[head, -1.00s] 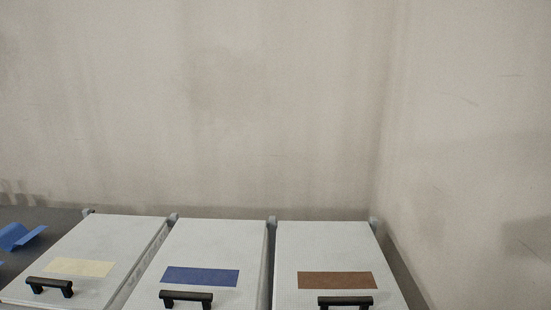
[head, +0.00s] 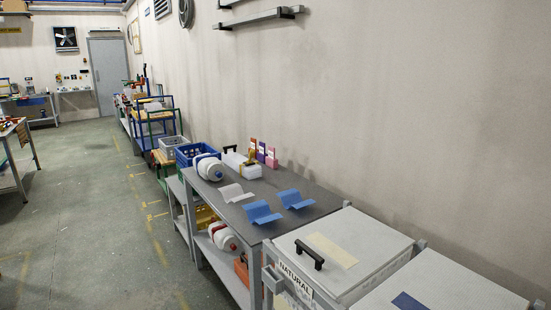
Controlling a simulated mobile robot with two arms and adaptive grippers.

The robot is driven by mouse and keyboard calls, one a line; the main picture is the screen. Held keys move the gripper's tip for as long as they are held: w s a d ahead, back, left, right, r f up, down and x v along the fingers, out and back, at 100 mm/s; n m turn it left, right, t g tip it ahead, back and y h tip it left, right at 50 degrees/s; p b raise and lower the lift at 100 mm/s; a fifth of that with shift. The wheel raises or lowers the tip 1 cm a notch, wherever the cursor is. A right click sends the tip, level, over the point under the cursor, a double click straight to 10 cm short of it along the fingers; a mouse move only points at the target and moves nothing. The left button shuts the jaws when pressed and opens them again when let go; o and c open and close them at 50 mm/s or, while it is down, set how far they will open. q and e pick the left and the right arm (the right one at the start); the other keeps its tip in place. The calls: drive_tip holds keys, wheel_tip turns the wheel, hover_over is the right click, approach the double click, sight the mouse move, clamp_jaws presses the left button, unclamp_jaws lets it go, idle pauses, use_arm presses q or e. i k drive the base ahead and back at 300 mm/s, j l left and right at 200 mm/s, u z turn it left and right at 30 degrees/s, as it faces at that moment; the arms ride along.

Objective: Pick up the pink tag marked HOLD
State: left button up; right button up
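Several small upright tags in purple and pink tones stand at the back of the grey table, close to the wall. The rightmost one (head: 271,158) looks pinkish. Their lettering is too small to read, so I cannot tell which is marked HOLD. Neither of my grippers is in view.
The grey table (head: 232,205) also bears two blue bent sheets (head: 262,212), a pale bent sheet (head: 235,193), a white container (head: 209,168) and a white box (head: 243,170). A lidded bin (head: 372,240) labelled NATURAL adjoins it. Open floor (head: 90,220) lies to the left.

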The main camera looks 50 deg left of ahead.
sight(271, 149)
drive_tip(key=j+u, duration=0.15)
drive_tip(key=u, duration=2.9)
drive_tip(key=i+u, duration=0.1)
drive_tip(key=i, duration=3.8)
drive_tip(key=i+z, duration=0.2)
drive_tip(key=z, duration=0.2)
drive_tip(key=i+j+z, duration=0.1)
drive_tip(key=z, duration=0.25)
drive_tip(key=i+j+z, duration=0.15)
drive_tip(key=z, duration=0.25)
drive_tip(key=i+j+z, duration=0.15)
drive_tip(key=z, duration=0.2)
